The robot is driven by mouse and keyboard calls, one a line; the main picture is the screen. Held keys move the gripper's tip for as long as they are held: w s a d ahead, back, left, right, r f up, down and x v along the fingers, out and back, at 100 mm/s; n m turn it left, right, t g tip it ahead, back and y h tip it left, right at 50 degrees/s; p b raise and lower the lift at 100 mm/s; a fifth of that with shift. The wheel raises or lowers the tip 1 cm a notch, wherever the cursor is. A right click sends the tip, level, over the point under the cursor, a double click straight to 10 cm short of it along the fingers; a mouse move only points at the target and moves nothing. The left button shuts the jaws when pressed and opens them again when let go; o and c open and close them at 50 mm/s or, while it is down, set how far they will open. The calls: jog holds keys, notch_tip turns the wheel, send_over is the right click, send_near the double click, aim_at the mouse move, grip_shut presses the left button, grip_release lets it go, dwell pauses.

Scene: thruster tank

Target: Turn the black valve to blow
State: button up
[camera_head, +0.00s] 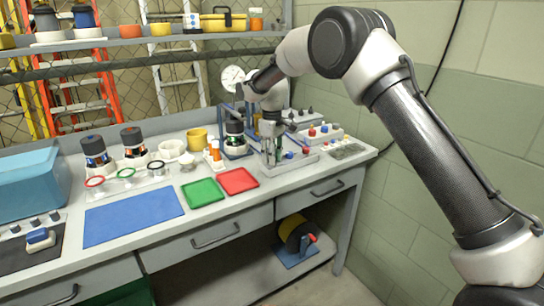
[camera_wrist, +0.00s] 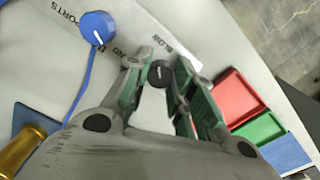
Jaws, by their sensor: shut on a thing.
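The black valve (camera_wrist: 159,77) is a small round knob with a white pointer line, on a pale panel (camera_wrist: 60,70) in the wrist view. My gripper (camera_wrist: 160,68) has its green-padded fingers on either side of the valve and is shut on it. The printed word BLOW (camera_wrist: 162,44) is just beyond the knob; a partly covered label lies to its left. In the head view my gripper (camera_head: 271,150) points down at the panel at the right of the bench, and I cannot make out the black valve there.
A blue knob (camera_wrist: 98,27) with a blue tube is left of my fingers in the wrist view. Red (camera_head: 238,181) and green (camera_head: 203,193) trays lie near the panel. A bottle in a blue stand (camera_head: 235,138) is close on the left.

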jog(key=o, duration=1.1)
jog(key=shift+c, duration=0.2)
notch_tip(320, 180, up, 12)
